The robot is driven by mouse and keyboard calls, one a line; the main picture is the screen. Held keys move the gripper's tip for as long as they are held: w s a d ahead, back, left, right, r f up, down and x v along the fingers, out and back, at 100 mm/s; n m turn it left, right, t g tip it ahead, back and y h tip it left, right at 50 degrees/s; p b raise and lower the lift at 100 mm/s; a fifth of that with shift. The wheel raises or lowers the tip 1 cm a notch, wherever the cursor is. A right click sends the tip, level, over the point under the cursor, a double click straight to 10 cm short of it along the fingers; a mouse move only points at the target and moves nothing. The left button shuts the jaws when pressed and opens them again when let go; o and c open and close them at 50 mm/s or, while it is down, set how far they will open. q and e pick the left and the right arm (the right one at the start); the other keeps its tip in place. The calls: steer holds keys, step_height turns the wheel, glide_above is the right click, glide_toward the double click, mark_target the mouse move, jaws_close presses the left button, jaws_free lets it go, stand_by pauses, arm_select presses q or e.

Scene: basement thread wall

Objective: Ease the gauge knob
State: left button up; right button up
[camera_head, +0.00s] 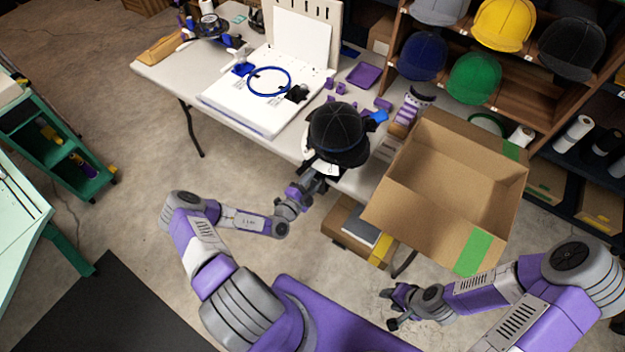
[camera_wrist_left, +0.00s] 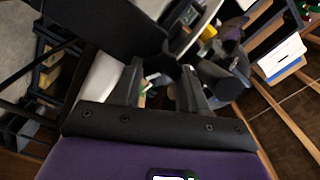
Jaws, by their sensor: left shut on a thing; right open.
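A black cap (camera_head: 338,131) sits on a white-based cap station (camera_head: 322,168) at the front edge of the table. My left gripper (camera_head: 322,178) is just below the cap's front, against the station. In the left wrist view my left gripper (camera_wrist_left: 160,78) has its two fingers closed around a small dark part between the tips, which I take to be the gauge knob. The knob is mostly hidden by the fingers, and its markings do not show. The dark cap fills the upper left of that view. My right gripper (camera_head: 402,303) is open and empty, low over the floor.
A large open cardboard box (camera_head: 450,185) stands to the right of the cap. The white table (camera_head: 185,80) carries a white board (camera_head: 255,100) with a blue hoop (camera_head: 269,81) and purple parts. Shelves of caps (camera_head: 500,60) stand behind.

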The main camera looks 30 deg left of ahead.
arm_select(q)
steer(key=shift+n, duration=2.2)
steer(key=o, duration=1.1)
steer(key=shift+a+r, duration=0.1)
steer(key=shift+c, duration=0.2)
